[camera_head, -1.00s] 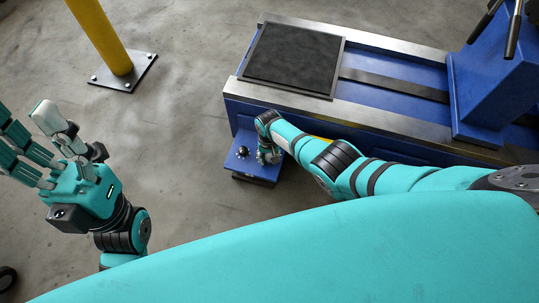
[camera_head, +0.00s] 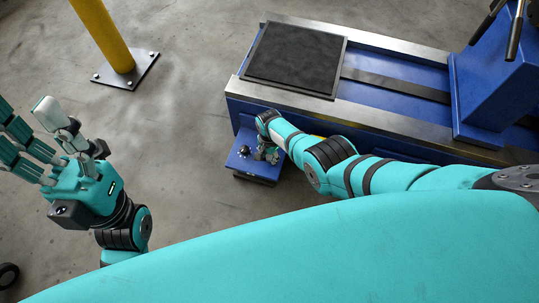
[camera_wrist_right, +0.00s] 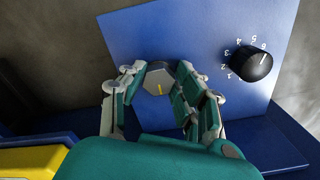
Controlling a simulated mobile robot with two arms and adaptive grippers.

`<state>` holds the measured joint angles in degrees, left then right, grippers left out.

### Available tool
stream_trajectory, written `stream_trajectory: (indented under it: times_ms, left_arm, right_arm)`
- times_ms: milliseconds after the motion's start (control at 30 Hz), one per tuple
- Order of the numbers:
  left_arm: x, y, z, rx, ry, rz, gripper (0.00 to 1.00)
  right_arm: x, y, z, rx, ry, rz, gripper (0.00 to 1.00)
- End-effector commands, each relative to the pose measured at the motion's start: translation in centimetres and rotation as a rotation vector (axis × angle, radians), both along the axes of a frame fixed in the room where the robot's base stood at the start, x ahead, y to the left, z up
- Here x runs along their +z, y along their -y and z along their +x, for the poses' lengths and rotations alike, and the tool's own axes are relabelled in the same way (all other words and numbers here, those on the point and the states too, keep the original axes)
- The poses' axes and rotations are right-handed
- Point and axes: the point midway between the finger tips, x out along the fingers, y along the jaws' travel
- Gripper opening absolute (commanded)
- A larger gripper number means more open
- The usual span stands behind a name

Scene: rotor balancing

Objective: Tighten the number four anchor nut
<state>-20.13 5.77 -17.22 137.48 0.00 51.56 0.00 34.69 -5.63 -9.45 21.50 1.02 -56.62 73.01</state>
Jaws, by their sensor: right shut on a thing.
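In the head view the right gripper (camera_head: 268,153) is over the foot plate (camera_head: 252,168), and the nut is too small to make out there. I cannot read a number four on the nut. My left gripper (camera_head: 38,128) is open and empty, raised above the floor.
A black knob (camera_wrist_right: 251,64) with a numbered scale stands on the plate beside the nut. The blue machine bed (camera_head: 290,107) with steel rails and a dark pad (camera_head: 295,55) lies behind. A yellow post (camera_head: 103,35) stands back left. The floor between is clear.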

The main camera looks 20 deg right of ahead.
Motion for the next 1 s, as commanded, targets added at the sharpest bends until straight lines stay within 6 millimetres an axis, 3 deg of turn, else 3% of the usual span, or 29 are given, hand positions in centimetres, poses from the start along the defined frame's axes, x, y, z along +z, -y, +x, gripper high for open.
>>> stream_trajectory:
  times_ms: [600, 633, 700, 800, 1000]
  left_arm:
    - [0.1, -0.02, -0.03, 0.001, 0.003, 0.0, 0.54]
    - [0.1, -0.02, -0.03, 0.001, 0.003, 0.0, 0.54]
    - [0.1, -0.03, -0.03, 0.001, 0.004, 0.0, 0.54]
    - [0.1, -0.03, -0.03, 0.001, 0.004, 0.0, 0.54]
    - [0.13, -0.06, -0.04, 0.001, 0.004, -0.002, 0.54]
  right_arm:
    - [0.09, 0.19, 0.2, -0.043, 0.004, -0.003, 0.0]
    - [0.09, 0.19, 0.2, -0.043, 0.004, -0.003, 0.34]
    - [0.08, 0.2, 0.18, -0.043, 0.004, -0.003, 0.43]
    - [0.06, 0.15, 0.15, -0.042, 0.002, -0.002, 0.54]
    - [0.04, 0.08, 0.09, -0.041, 0.002, -0.001, 0.54]
